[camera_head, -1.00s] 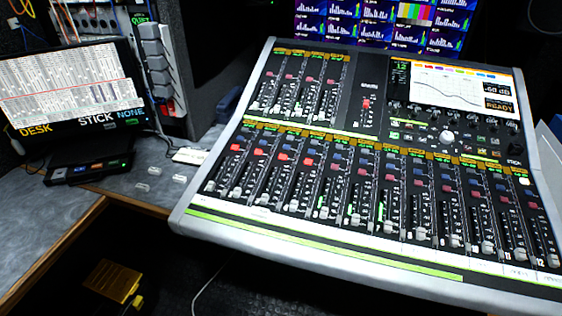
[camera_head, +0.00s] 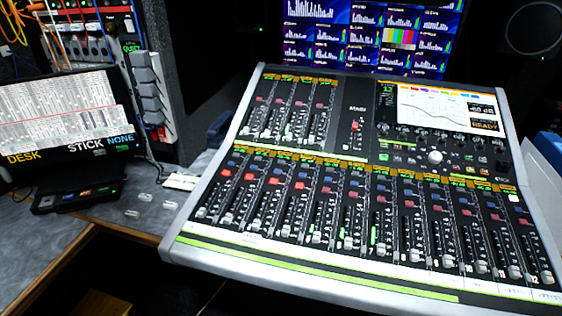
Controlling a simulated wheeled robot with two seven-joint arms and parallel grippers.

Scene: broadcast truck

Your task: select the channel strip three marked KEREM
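The mixing console (camera_head: 352,278) fills the middle and right of the head view, tilted toward me. Its lower bank holds a row of channel strips with faders, numbered along the front edge up to 12 at the right. The third strip from the left (camera_head: 262,205) has a fader cap near its lower end. Lit red buttons show on several of the left strips. The small name labels are too blurred to read, so I cannot make out KEREM. The console's screen (camera_head: 447,110) shows a curve and the word READY. Neither gripper is in view.
A monitor (camera_head: 65,122) reading DESK, STICK, NONE stands at the left on a grey desk. Small pale blocks (camera_head: 139,205) and a white card (camera_head: 181,181) lie between it and the console. A multiviewer screen (camera_head: 375,35) is behind. Dark open floor lies below the desk edge.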

